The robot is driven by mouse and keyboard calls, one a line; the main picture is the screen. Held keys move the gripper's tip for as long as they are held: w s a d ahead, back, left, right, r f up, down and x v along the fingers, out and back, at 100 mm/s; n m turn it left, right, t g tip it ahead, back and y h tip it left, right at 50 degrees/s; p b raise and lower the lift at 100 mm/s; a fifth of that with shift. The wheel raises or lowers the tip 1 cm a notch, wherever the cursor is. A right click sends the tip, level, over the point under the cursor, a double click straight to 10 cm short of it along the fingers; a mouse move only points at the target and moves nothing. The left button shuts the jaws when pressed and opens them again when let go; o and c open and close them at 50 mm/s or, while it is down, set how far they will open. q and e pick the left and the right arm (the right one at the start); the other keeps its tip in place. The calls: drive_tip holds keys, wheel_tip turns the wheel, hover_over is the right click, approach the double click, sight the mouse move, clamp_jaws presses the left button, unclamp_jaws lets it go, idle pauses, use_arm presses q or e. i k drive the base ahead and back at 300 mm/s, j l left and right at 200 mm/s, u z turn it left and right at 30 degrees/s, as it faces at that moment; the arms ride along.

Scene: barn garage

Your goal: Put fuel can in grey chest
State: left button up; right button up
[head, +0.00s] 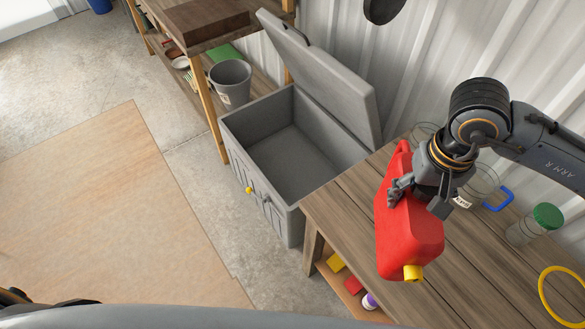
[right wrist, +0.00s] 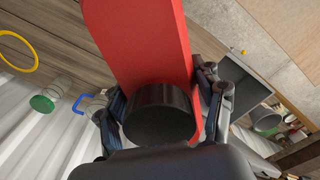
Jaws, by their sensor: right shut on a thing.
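The red fuel can (head: 408,235) with a yellow cap is over the wooden workbench at the right of the head view. My right gripper (head: 418,200) is shut on the can from above, and the can also fills the upper middle of the right wrist view (right wrist: 140,40). I cannot tell whether the can's underside touches the bench. The grey chest (head: 268,222) stands on the floor left of the bench, its lid (head: 325,75) raised and leaning back toward the wall. Its inside looks empty. My left gripper is not in view.
The workbench (head: 335,205) also carries a green-lidded jar (head: 535,225), a blue-handled item (head: 499,198) and a yellow ring (head: 565,295). A grey bucket (head: 230,82) sits on the shelf of another wooden table behind the chest. Floor left of the chest is clear.

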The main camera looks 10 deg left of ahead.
sight(288, 180)
drive_tip(key=i+j+z, duration=0.1)
drive_tip(key=i+j, duration=0.5)
drive_tip(key=j, duration=0.25)
drive_tip(key=i+j+z, duration=0.15)
drive_tip(key=i+j, duration=0.2)
drive_tip(key=i+j+z, duration=0.1)
drive_tip(key=i+j, duration=0.15)
drive_tip(key=j, duration=0.3)
